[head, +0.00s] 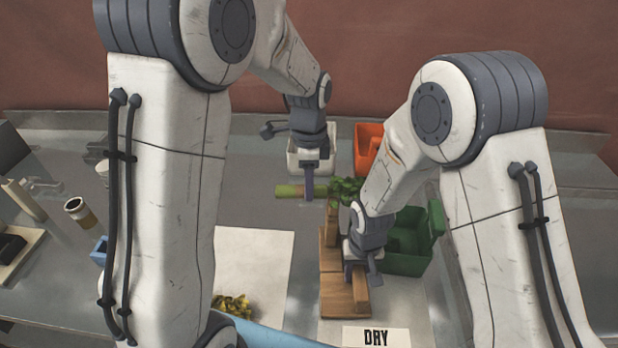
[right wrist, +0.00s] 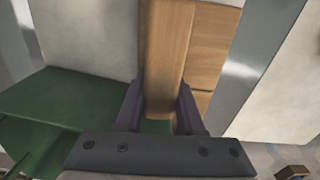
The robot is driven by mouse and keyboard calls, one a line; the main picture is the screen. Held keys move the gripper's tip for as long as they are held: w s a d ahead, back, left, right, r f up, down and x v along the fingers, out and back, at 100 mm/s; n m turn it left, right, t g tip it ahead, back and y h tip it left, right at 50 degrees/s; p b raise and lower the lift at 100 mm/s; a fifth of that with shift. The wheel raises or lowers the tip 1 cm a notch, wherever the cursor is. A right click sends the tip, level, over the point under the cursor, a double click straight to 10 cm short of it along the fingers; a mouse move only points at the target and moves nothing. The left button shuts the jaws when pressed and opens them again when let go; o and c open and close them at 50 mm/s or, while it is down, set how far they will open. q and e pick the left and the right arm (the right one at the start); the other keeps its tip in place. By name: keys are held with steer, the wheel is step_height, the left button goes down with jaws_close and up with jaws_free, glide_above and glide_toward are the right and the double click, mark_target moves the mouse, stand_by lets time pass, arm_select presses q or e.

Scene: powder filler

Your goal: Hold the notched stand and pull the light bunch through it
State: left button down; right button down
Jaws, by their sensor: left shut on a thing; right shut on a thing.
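The wooden notched stand (head: 330,262) has a flat base and an upright (head: 331,222), partly hidden by my right arm. My right gripper (head: 362,272) is shut on a wooden part of it; in the right wrist view the wood (right wrist: 168,60) sits between the fingers (right wrist: 160,108). The light green stems of the bunch (head: 288,191) lie level at the top of the upright, with dark green leaves (head: 346,189) on its right side. My left gripper (head: 309,185) is shut on the stems, left of the upright. The notch itself cannot be made out.
A green box (head: 408,262) stands right of the stand, an orange bin (head: 366,145) and a white bin (head: 297,160) behind. A "DRY" label (head: 376,337) lies in front. A white sheet (head: 262,255) with a yellow-green bunch (head: 232,304) lies left. A brown jar (head: 78,210) stands far left.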

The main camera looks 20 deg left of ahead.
arm_select(q)
steer(key=shift+a+f, duration=0.1)
steer(key=shift+f, duration=1.75)
steer(key=s+a, duration=0.4)
steer(key=a, duration=1)
steer(key=shift+a, duration=0.25)
stand_by(0.4)
steer(key=shift+s, duration=0.1)
steer(key=shift+r, duration=0.1)
step_height(320, 180, up, 7)
steer(key=a, duration=0.2)
steer(key=shift+s, duration=0.25)
stand_by(0.5)
arm_select(e)
steer(key=shift+c, duration=2.2)
jaws_free()
